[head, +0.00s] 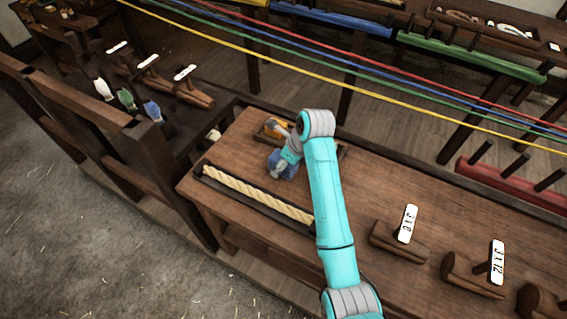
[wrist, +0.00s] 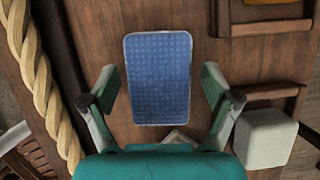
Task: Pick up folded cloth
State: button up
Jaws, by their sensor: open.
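The folded cloth (wrist: 159,75) is a blue, patterned rectangle with a pale edge. It lies on the brown wooden bench and shows whole between the finger lines in the wrist view. In the head view the cloth (head: 289,170) is partly hidden by my gripper. My gripper (wrist: 159,88) is open, with one finger on each side of the cloth and a gap visible on both sides. In the head view my gripper (head: 281,166) is low over the cloth. I cannot tell its exact height above it.
A thick rope (head: 258,196) lies in a dark tray left of the cloth. A pale block (wrist: 265,138) and a wooden tray (wrist: 225,17) lie to the right in the wrist view. Coloured strands (head: 330,58) stretch above the back of the bench. Labelled wooden tools (head: 398,242) stand at the right.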

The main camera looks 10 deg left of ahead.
jog(key=shift+a+f, duration=0.15)
jog(key=shift+f, duration=0.1)
jog(key=c, duration=1.3)
notch_tip(320, 180, up, 10)
jog(key=shift+r, duration=0.1)
jog(key=o, duration=0.5)
jog(key=c, duration=0.3)
